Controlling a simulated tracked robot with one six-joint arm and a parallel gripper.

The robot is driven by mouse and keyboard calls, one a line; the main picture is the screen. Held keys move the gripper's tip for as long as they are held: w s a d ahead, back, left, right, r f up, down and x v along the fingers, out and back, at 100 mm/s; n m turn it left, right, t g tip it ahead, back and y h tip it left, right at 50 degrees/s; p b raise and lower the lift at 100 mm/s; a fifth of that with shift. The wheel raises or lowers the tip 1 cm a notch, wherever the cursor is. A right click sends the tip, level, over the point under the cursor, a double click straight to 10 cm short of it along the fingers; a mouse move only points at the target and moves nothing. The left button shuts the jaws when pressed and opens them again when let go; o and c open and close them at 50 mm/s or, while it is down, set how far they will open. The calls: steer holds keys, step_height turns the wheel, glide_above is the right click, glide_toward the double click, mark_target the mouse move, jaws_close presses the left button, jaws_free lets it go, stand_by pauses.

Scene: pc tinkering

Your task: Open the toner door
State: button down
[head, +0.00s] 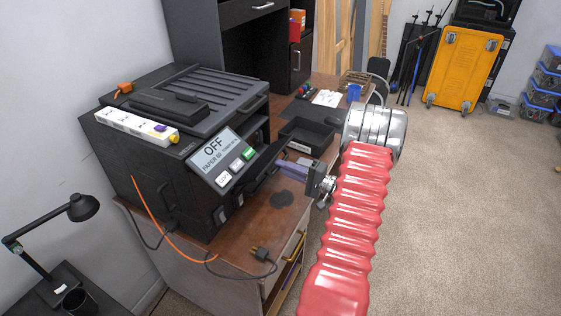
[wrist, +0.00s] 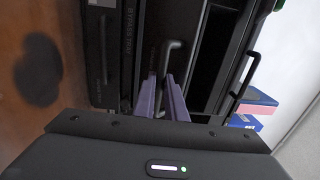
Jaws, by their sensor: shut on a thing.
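The black printer (head: 155,160) stands on the wooden desk, with its tilted control panel (head: 222,160) reading OFF. In the wrist view, a dark front panel (wrist: 150,35) carries a bar handle (wrist: 173,44); its lettering is too small to read surely. My gripper (head: 268,165) reaches the printer's front from the right. Its purple fingers (wrist: 162,80) are shut on the lower part of the handle. A panel marked as bypass tray (wrist: 122,40) lies to the left in the wrist view. How far the handled panel stands out from the body is hard to tell.
A power strip (head: 135,125) lies on the printer. A black tray (head: 308,137) sits on the desk behind my gripper. A loose plug and cable (head: 262,252) lie at the desk's front. Another handle (wrist: 246,75) sticks out at right in the wrist view. Carpet (head: 470,210) is clear at right.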

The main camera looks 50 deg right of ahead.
steer(key=shift+w+a+f, duration=0.1)
steer(key=shift+a+f, duration=0.1)
steer(key=shift+f, duration=0.35)
steer(key=c, duration=2.2)
jaws_free()
steer(key=shift+o, duration=0.2)
steer(key=shift+d+r, duration=0.1)
steer(key=shift+d, duration=0.05)
